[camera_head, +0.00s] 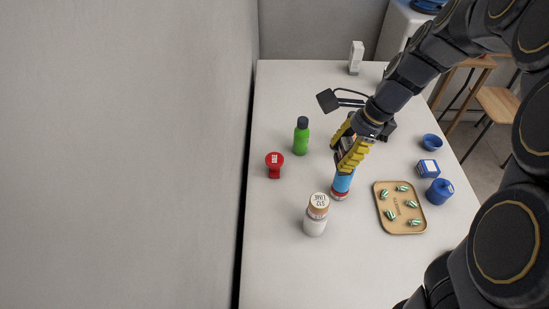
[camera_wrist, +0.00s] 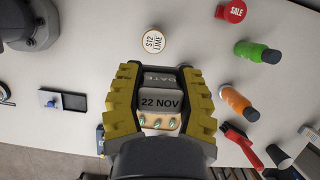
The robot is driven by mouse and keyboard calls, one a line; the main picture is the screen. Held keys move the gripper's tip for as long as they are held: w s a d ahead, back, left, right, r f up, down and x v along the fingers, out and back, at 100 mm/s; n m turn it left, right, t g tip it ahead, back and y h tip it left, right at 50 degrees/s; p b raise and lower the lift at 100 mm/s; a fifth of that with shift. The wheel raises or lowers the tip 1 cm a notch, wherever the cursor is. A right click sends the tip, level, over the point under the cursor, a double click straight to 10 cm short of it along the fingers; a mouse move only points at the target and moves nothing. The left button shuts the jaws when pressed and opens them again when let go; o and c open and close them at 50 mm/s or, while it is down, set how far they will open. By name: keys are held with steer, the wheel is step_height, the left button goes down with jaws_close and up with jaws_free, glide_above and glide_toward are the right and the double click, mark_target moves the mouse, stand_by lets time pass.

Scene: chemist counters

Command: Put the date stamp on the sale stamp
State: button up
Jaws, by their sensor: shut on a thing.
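My gripper (camera_head: 353,150) is shut on the date stamp, a dark grey block. In the wrist view, the date stamp (camera_wrist: 160,103) sits between the yellow fingers and reads "DATE" and "22 NOV". The gripper is above the middle of the counter. The sale stamp (camera_head: 275,163) is red and stands upright on the counter, left of the gripper and apart from it. It also shows in the wrist view (camera_wrist: 233,11), at the upper right edge, with "SALE" on its top. Nothing is on it.
A blue cylinder (camera_head: 343,184) is directly under my gripper; contact is unclear. A green bottle (camera_head: 301,138) stands behind the sale stamp. A white bottle (camera_head: 315,226) with a tan labelled top stands in front. A tan tray (camera_head: 402,231) lies right. The counter left of the white bottle is clear.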

steer(key=w+a+m, duration=0.1)
steer(key=w+a, duration=0.2)
steer(key=a, duration=0.8)
glide_above(272, 159)
step_height(272, 159, down, 14)
steer(key=shift+s+f, duration=0.1)
steer(key=shift+f, duration=0.25)
steer(key=shift+w+f, duration=0.2)
steer(key=shift+f, duration=1.4)
steer(key=shift+f, duration=0.1)
steer(key=o, duration=1)
